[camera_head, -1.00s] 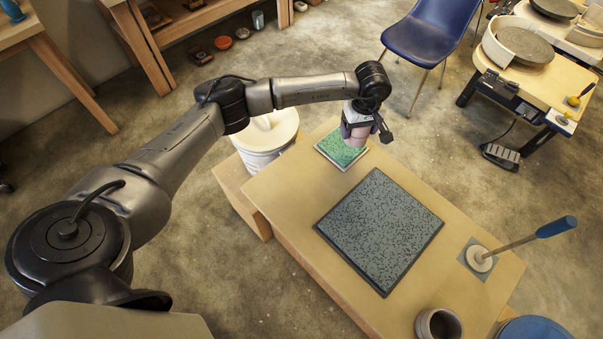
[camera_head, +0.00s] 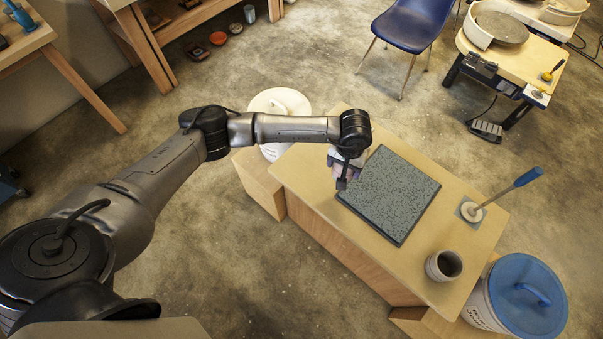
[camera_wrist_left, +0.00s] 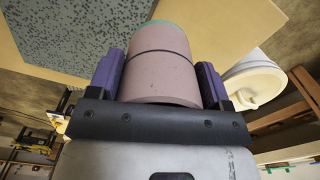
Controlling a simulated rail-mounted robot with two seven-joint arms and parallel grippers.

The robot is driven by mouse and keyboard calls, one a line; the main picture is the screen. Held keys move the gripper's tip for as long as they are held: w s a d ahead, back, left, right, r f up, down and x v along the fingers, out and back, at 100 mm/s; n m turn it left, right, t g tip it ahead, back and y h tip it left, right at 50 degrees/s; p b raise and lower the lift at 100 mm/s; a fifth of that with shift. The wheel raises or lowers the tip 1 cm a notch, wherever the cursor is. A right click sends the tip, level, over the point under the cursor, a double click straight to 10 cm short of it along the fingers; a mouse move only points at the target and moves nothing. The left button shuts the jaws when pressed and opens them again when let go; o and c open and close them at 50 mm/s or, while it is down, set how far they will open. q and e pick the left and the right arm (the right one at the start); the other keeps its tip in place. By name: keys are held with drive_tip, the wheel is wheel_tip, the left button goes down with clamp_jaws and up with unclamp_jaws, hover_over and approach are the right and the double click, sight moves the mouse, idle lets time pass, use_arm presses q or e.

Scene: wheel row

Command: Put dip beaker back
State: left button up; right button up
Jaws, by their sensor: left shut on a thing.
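My left gripper (camera_head: 342,182) hangs over the table, beside the left part of the speckled grey slab. In the left wrist view it (camera_wrist_left: 160,85) is shut on a pinkish beaker (camera_wrist_left: 160,75) with a dark line around it, one purple finger pad on each side. A thin green edge shows at the beaker's far end; I cannot tell if it belongs to the beaker. In the head view the beaker is mostly hidden by my wrist. The green mat is hidden behind my arm there. My right gripper is not in view.
The wooden table (camera_head: 300,170) carries the speckled slab (camera_head: 395,195), a blue-handled tool (camera_head: 500,195) on a small grey pad and a grey cup (camera_head: 444,265). A white lidded bucket (camera_head: 280,103) stands at the left end, a blue-lidded bucket (camera_head: 528,295) at the right.

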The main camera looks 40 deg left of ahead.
use_arm(q)
drive_tip(key=shift+w+r+m, duration=0.1)
drive_tip(key=shift+w+m, duration=0.35)
drive_tip(key=shift+m, duration=0.15)
drive_tip(key=a+f, duration=0.2)
drive_tip(key=a, duration=0.1)
drive_tip(key=s+a+f+b, duration=0.1)
drive_tip(key=a+f, duration=0.1)
drive_tip(key=a, duration=0.2)
drive_tip(key=s+a+f, duration=0.1)
drive_tip(key=a+f, duration=0.2)
drive_tip(key=a, duration=0.1)
drive_tip(key=shift+a, duration=0.2)
drive_tip(key=shift+f+b, duration=0.55)
drive_tip(key=shift+f, duration=1.55)
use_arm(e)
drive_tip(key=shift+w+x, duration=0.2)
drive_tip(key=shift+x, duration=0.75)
use_arm(q)
drive_tip(key=shift+f, duration=0.1)
drive_tip(key=o, duration=1)
drive_tip(key=shift+o, duration=0.2)
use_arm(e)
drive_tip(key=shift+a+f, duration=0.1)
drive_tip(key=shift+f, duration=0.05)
